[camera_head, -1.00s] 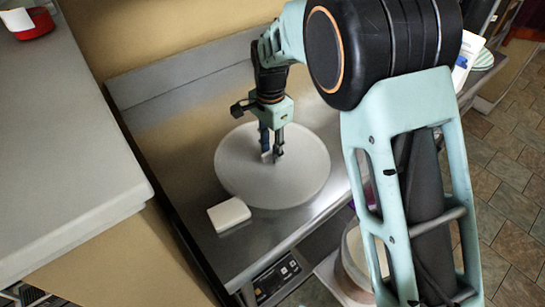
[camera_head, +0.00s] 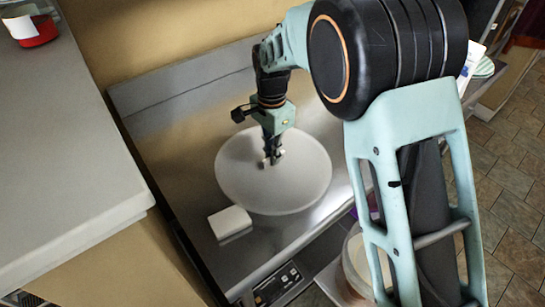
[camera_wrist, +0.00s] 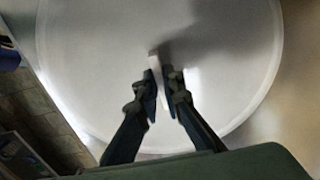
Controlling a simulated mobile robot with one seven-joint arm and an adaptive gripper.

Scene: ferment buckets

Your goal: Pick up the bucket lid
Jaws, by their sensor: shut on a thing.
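The bucket lid (camera_head: 300,185) is a large round white disc above or on the steel table, with a small upright pale grip at its middle. My gripper (camera_head: 272,160) comes down over its centre and is shut on that grip. In the wrist view the two dark fingers (camera_wrist: 161,88) press on both sides of the grip, and the lid (camera_wrist: 90,70) fills most of the picture. I cannot tell whether the lid rests on the table or is slightly raised.
A white block (camera_head: 230,222) lies on the steel table (camera_head: 160,135) close to the lid's front left. A bucket (camera_head: 355,262) stands at the lower right, partly behind my arm. A device with a panel (camera_head: 276,286) is below the table edge. A grey counter (camera_head: 65,150) rises at left.

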